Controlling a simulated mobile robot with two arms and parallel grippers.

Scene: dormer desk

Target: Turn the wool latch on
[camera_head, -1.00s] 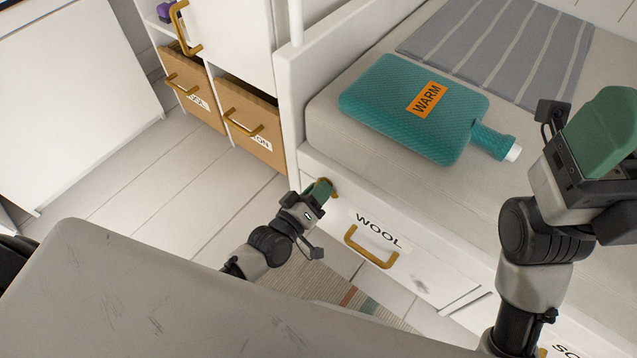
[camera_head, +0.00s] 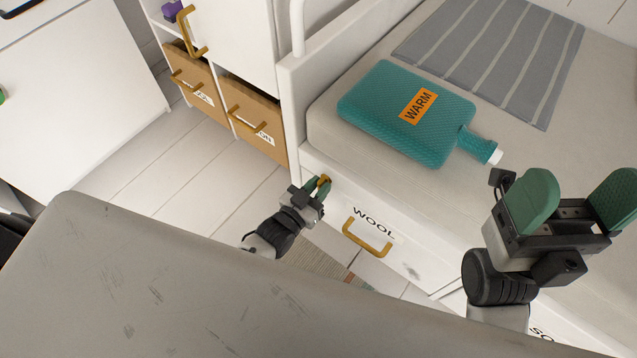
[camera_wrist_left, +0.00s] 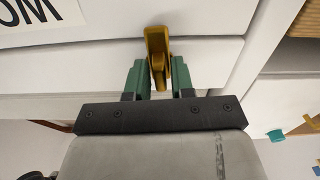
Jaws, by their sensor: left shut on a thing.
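The wool latch (camera_head: 324,181) is a small brass piece at the upper left of the white drawer front labelled WOOL (camera_head: 374,222). My left gripper (camera_head: 318,186) is at the latch, with its green fingers on either side of it. In the left wrist view the brass latch (camera_wrist_left: 157,52) stands between the two green fingers of the left gripper (camera_wrist_left: 158,78), which is shut on it. The latch's lower part is partly hidden between the fingers. My right gripper (camera_head: 575,210) is at the right, raised, with its green fingers wide apart and nothing between them.
A brass handle (camera_head: 367,238) sits on the drawer front right of the latch. A teal bottle labelled WARM (camera_head: 400,125) lies on the bed above. Cardboard drawers (camera_head: 252,118) stand left of the bed. A grey surface (camera_head: 150,285) fills the lower left.

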